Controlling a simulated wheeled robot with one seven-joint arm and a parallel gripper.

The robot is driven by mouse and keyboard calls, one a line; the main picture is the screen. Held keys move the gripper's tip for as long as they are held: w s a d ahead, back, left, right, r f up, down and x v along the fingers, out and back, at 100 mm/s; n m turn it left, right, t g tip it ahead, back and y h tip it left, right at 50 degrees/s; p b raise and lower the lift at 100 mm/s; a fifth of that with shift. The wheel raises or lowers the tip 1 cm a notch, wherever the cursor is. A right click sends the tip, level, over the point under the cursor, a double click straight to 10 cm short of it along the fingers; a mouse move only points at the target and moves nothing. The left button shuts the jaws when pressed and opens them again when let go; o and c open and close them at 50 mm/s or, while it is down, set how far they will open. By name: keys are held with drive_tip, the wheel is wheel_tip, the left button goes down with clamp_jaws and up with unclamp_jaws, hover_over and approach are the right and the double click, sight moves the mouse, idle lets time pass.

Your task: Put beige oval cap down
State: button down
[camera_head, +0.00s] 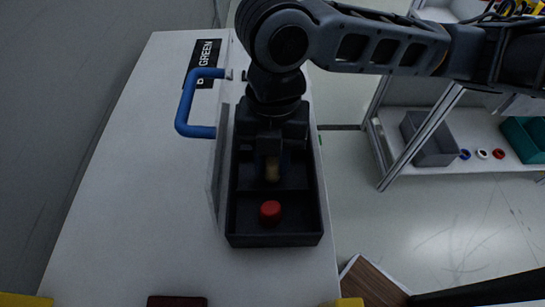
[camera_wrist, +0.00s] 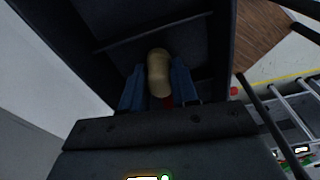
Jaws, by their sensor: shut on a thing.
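The beige oval cap (camera_wrist: 158,72) is between the blue fingertips of my gripper (camera_wrist: 158,90) in the wrist view. In the head view the cap (camera_head: 272,170) shows below my gripper (camera_head: 270,160), over the middle of the black tray (camera_head: 232,225). My gripper is shut on the cap and points down. I cannot tell whether the cap touches the tray floor. A red round cap (camera_head: 270,211) lies in the tray's front compartment.
A divider (camera_wrist: 150,35) crosses the tray. A clear panel with a blue handle (camera_head: 186,105) stands along the tray's left side. The white table is clear to the left. A shelf (camera_head: 455,170) with a grey bin (camera_head: 428,138) and several small rings stands at right.

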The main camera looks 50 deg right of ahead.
drive_tip(key=shift+f, duration=0.4)
drive_tip(key=shift+f, duration=0.1)
drive_tip(key=c, duration=0.8)
unclamp_jaws()
drive_tip(key=shift+c, duration=0.2)
wheel_tip(320, 180, up, 12)
drive_tip(key=d+p, duration=0.1)
drive_tip(key=shift+w, duration=0.4)
drive_tip(key=shift+d, duration=0.1)
